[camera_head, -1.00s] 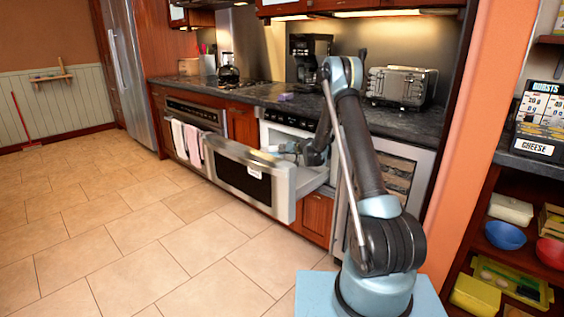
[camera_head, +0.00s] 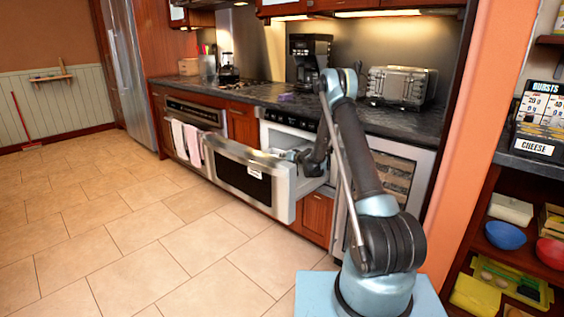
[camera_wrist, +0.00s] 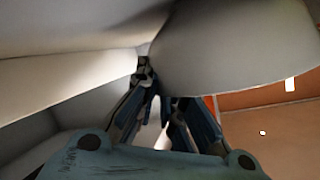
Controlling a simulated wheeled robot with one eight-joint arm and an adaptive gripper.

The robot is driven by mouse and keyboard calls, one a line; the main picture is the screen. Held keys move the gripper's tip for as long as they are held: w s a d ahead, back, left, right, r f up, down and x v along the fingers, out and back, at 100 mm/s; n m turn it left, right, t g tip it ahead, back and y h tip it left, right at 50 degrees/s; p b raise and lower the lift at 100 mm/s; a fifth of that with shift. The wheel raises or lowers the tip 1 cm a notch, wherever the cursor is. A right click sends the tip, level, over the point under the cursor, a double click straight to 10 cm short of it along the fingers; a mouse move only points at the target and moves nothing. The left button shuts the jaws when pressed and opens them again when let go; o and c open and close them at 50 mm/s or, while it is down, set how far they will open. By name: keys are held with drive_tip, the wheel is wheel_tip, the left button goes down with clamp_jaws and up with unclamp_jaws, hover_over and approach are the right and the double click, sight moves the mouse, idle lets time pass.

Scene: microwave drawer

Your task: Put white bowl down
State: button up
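The white bowl (camera_wrist: 235,45) fills the upper right of the wrist view as a smooth, pale curved wall, cut off by the frame. My gripper (camera_wrist: 160,85) reaches up to its lower left edge. One finger shows beside the edge, the other passes behind the bowl, and the bowl's wall appears to be between them. The far fingertip is hidden.
The drawer's front panel stands out over the tiled floor (camera_head: 150,230). Pale drawer walls (camera_wrist: 65,80) lie close on the left in the wrist view. The counter (camera_head: 275,97) above holds a coffee maker (camera_head: 308,55) and a toaster (camera_head: 400,86).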

drive_tip(key=o, duration=0.4)
drive_tip(key=s+d+r+g+h, duration=0.1)
drive_tip(key=s+d+r, duration=0.55)
drive_tip(key=s, duration=0.45)
drive_tip(key=s+d+r+g+h, duration=0.15)
drive_tip(key=s+d+r, duration=0.35)
drive_tip(key=s+r, duration=0.5)
drive_tip(key=s+d+r+g+h, duration=0.15)
drive_tip(key=s+d+r, duration=0.35)
drive_tip(key=s, duration=0.8)
drive_tip(key=s+d+f+g+h, duration=0.1)
drive_tip(key=s+d, duration=0.3)
drive_tip(key=s, duration=0.8)
drive_tip(key=s+d+f+m+g+h, duration=0.1)
drive_tip(key=s+d+f, duration=0.3)
drive_tip(key=s, duration=0.8)
drive_tip(key=s+d+f+g+h, duration=0.2)
drive_tip(key=s+d, duration=0.3)
drive_tip(key=s, duration=0.7)
drive_tip(key=shift+d+f+m+h, duration=0.15)
drive_tip(key=shift+d+m+h, duration=0.2)
drive_tip(key=shift+h, duration=0.25)
